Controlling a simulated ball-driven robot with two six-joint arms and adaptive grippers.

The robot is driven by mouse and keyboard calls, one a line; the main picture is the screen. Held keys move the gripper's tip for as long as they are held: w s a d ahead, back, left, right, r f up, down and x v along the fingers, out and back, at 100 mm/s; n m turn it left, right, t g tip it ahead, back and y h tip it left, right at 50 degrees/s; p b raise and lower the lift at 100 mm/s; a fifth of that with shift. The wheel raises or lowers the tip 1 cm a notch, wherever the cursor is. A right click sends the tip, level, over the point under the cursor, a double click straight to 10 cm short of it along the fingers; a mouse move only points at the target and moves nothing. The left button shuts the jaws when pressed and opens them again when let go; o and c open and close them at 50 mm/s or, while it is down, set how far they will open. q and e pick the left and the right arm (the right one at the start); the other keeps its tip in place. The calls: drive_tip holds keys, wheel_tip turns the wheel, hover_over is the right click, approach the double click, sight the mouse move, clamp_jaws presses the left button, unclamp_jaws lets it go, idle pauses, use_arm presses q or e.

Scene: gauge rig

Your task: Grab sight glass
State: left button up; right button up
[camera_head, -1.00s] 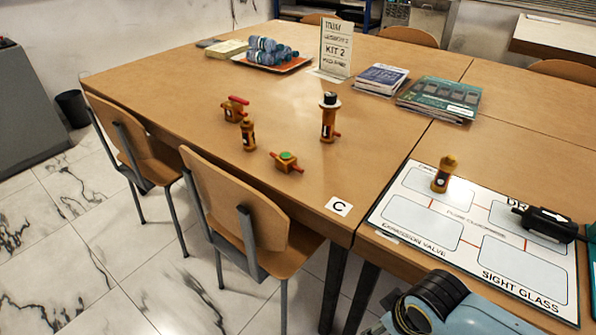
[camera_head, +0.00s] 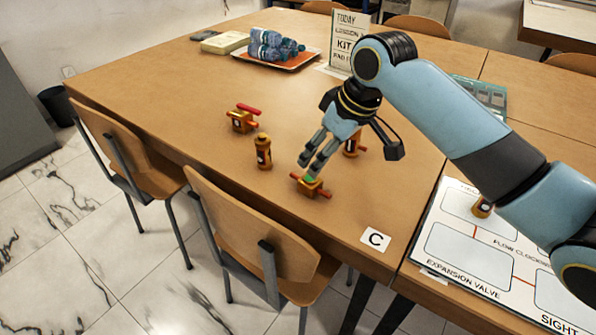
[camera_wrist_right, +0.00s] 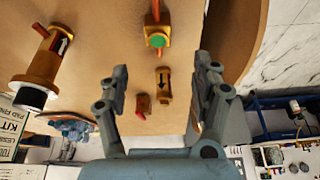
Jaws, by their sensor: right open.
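The part with a round green top, which I take as the sight glass (camera_head: 316,187), is a small brass body with red pipe ends. It sits on the wooden table near the front edge. In the right wrist view it (camera_wrist_right: 157,38) lies near the top, beyond the fingertips. My right gripper (camera_head: 309,163) reaches down just above and behind it, with its fingers overlapping it in the head view. The right gripper (camera_wrist_right: 162,70) is open, with nothing held between the fingers. My left gripper is not in view.
A brass cylinder (camera_head: 263,151) and a red-handled valve (camera_head: 242,119) stand to the left. A taller dark-capped brass part (camera_wrist_right: 40,72) is close by, partly hidden by my gripper in the head view. A labelled white board (camera_head: 468,254) bears another brass part (camera_head: 482,208).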

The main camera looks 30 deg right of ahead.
sight(311, 178)
drive_tip(key=b+x, duration=0.1)
drive_tip(key=x, duration=0.4)
drive_tip(key=shift+w+f, duration=0.1)
drive_tip(key=x, duration=0.5)
drive_tip(key=shift+s+d+f+b, duration=0.1)
drive_tip(key=shift+s+d+b, duration=0.15)
drive_tip(key=shift+b, duration=0.15)
drive_tip(key=shift+c, duration=0.6)
drive_tip(key=c, duration=1.1)
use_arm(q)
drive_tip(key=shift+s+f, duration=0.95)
use_arm(e)
clamp_jaws()
